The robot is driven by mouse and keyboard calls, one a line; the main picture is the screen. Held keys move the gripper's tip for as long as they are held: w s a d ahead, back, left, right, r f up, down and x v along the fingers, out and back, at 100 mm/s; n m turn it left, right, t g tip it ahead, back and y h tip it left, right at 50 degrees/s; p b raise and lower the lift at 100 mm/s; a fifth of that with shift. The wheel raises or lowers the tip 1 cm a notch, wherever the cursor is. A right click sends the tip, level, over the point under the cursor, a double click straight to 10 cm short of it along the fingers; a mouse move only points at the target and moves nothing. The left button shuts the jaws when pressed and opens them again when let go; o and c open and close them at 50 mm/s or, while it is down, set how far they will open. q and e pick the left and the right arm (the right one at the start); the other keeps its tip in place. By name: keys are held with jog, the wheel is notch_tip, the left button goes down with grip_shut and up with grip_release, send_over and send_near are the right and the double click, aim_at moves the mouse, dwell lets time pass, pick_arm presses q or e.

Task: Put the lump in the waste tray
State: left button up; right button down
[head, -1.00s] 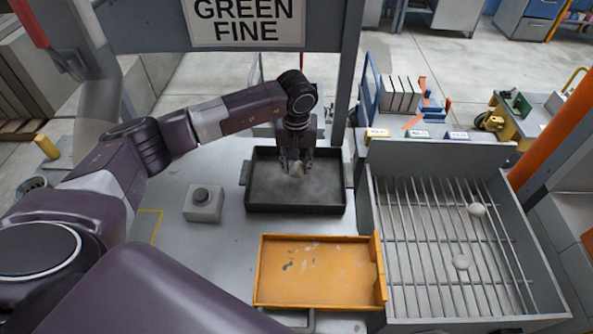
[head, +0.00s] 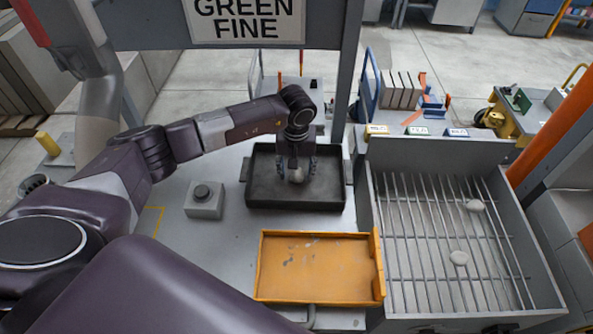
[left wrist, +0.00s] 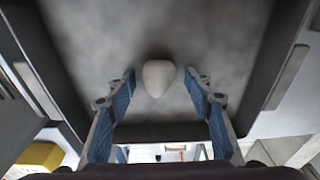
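A pale, rounded lump (head: 296,175) shows at the fingertips of my left gripper (head: 297,172), over the black tray (head: 296,201). In the left wrist view the lump (left wrist: 158,77) lies between and just beyond the fingertips, with a gap on each side. My left gripper (left wrist: 163,98) is open, pointing down into the tray. Whether the lump rests on the tray floor is hard to tell. An empty-looking orange tray (head: 310,266) with dark specks stands in front. Neither tray has a readable waste label. My right gripper is not in view.
Two more pale lumps, a far one (head: 475,206) and a near one (head: 459,258), lie on a barred grate (head: 411,225) in a grey box at right. A grey post rises behind the tray's right side.

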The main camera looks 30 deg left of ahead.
aim_at(296, 175)
pick_arm(q)
jog(key=shift+r, duration=0.4)
notch_tip(296, 175, up, 11)
jog(key=s+b, duration=0.1)
jog(key=b, duration=0.3)
jog(key=shift+s+d+r, duration=0.15)
jog(key=shift+d+r, duration=0.05)
jog(key=shift+d, duration=0.15)
jog(key=shift+f, duration=0.1)
